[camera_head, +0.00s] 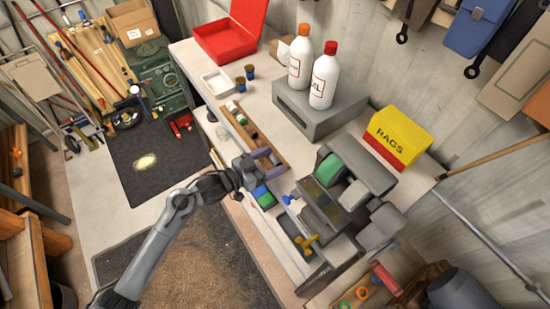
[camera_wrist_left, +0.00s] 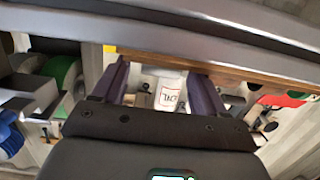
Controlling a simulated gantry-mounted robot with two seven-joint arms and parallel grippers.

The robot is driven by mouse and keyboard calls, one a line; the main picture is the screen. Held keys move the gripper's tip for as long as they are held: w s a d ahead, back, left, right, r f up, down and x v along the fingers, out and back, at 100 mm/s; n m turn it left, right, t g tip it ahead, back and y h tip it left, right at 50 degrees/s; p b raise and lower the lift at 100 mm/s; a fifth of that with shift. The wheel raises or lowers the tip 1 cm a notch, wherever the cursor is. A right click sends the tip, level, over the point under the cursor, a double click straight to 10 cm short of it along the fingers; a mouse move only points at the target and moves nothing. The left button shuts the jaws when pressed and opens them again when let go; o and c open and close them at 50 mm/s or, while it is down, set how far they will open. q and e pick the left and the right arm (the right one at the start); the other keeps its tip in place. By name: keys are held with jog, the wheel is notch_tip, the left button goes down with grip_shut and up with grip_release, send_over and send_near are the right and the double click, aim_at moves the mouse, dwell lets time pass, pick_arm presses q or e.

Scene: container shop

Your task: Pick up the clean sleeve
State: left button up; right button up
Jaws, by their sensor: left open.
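My left gripper (camera_head: 266,160) is over the near end of a narrow wooden tray (camera_head: 255,137) on the bench. Its purple fingers are apart, and in the left wrist view the gripper (camera_wrist_left: 160,84) shows no object held between them. A white labelled bottle (camera_wrist_left: 168,95) shows beyond the gap. Small whitish and green-topped pieces (camera_head: 233,107) sit at the tray's far end. I cannot tell whether one of them is the clean sleeve, and the gripper hides part of the tray. My right gripper is not in view.
A grey machine (camera_head: 340,197) stands to the right of the gripper. A grey riser (camera_head: 297,113) carries two white bottles (camera_head: 322,84). A yellow rags box (camera_head: 398,132), white tray (camera_head: 216,83) and red case (camera_head: 225,42) also lie on the bench. The floor mat (camera_head: 200,262) is clear.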

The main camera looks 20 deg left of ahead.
pick_arm(q)
jog(key=shift+w+d, duration=0.1)
jog(key=c, duration=1.2)
